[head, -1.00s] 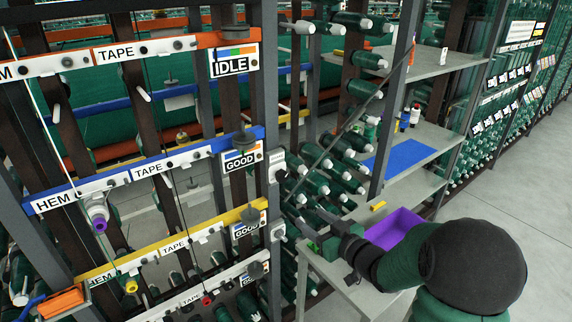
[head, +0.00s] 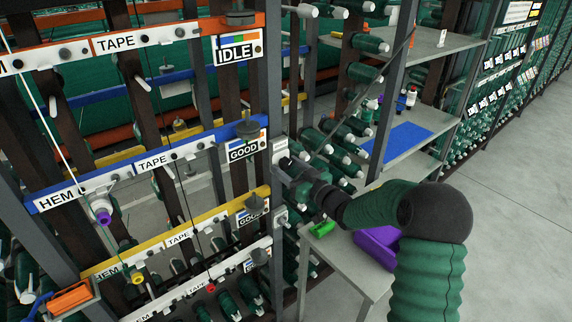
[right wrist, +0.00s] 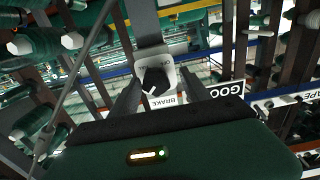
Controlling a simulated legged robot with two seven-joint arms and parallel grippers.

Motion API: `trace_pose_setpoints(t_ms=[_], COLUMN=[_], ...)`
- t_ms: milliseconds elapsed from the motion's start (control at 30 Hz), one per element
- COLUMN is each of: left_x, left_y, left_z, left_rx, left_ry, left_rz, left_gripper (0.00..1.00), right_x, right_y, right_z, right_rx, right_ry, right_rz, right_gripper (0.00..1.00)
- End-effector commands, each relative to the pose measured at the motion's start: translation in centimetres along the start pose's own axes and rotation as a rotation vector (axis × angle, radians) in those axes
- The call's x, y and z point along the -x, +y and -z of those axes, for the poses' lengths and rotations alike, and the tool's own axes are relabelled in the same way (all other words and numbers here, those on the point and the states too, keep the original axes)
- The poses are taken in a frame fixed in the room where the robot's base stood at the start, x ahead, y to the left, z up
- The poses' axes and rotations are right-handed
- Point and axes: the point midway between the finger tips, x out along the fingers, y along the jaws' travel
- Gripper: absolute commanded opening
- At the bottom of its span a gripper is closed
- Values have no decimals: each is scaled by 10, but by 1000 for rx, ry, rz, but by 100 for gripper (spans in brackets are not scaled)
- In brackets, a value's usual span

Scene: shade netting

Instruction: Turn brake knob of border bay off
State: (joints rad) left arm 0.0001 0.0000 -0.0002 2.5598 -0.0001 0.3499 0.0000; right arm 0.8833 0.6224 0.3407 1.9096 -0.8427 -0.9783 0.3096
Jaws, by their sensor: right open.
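A dark brake knob (right wrist: 153,80) sits on a light plate lettered BRAKE (right wrist: 168,101) in the right wrist view. Its pointer setting is too small to tell. In the head view its plate (head: 280,147) is on a grey post beside the blue rail's GOOD sign (head: 243,150), and my gripper hides the knob. My right gripper (head: 287,168) is right at this plate. In the wrist view my right gripper (right wrist: 158,77) is open, with one finger on either side of the knob; contact cannot be told. My left gripper is not in view.
A second plate (head: 280,214) is on the same post below. Green spools (head: 335,150) stick out just right of the post. A shelf with a blue mat (head: 402,140) and a purple bin (head: 372,250) stand further right. A green object (head: 322,228) lies near the bin.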

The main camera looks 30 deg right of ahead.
Motion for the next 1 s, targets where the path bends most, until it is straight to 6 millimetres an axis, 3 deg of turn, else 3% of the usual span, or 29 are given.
trace_pose_setpoints(t_ms=[133,367,767,1000], left_x=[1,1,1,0], left_y=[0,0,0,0], left_z=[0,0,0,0], left_rx=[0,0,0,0], left_ry=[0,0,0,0], left_rz=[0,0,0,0], left_gripper=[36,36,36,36], right_x=[-10,-11,-10,-10], right_y=[1,1,1,2], right_z=[-1,-2,0,0], right_rx=[-2,-2,0,8], right_ry=[-2,-2,0,2], right_rz=[-1,-2,-2,-1], right_gripper=[55,54,1,0])
